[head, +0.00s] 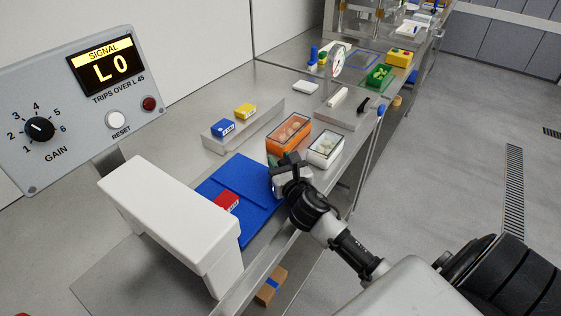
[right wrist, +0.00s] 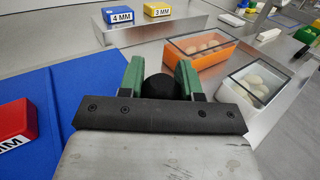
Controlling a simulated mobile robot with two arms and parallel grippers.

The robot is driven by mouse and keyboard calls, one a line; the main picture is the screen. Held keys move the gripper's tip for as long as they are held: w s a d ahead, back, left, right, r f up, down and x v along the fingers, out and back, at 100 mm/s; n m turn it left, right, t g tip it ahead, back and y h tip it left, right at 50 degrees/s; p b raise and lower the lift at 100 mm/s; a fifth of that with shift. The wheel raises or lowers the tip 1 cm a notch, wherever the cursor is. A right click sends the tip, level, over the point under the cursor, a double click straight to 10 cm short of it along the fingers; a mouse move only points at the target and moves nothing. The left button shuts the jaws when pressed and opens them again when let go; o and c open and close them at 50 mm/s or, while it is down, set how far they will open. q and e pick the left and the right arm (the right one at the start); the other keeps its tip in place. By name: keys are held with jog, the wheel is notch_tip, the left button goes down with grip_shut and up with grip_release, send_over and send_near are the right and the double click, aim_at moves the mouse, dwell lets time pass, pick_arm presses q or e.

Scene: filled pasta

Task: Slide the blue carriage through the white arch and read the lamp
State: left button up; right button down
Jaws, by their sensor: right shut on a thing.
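The blue carriage (head: 255,176) is a flat slab on the steel bench, its near-left part close beside the white arch (head: 150,205). A red block (head: 228,202) with an MM label lies on it; the block also shows in the right wrist view (right wrist: 15,122). My right gripper (head: 276,163) is at the carriage's far right end. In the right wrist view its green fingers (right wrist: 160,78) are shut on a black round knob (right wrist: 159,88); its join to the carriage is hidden. The signal panel (head: 70,150) reads L0, and its small red lamp (head: 149,103) looks dark.
A grey step (head: 262,125) holds a blue 4 MM block (head: 223,127) and a yellow 3 MM block (head: 245,111). An orange box (head: 283,147) and a white box (head: 322,158) of filled pasta stand close beyond my right gripper.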

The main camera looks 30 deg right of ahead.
jog(key=p, duration=0.1)
send_over(247, 212)
jog(key=c, duration=0.8)
grip_release()
jog(key=s+d+r, duration=0.2)
jog(key=s+r, duration=0.1)
jog(key=s+d+r+p, duration=0.1)
jog(key=s+d+r, duration=0.1)
jog(key=s+r, duration=0.1)
jog(key=s+d+r+p, duration=0.1)
jog(key=s+d+r, duration=0.2)
jog(key=r, duration=0.2)
jog(key=shift+s+d, duration=0.1)
jog(key=shift+s, duration=0.1)
jog(key=shift+f, duration=0.1)
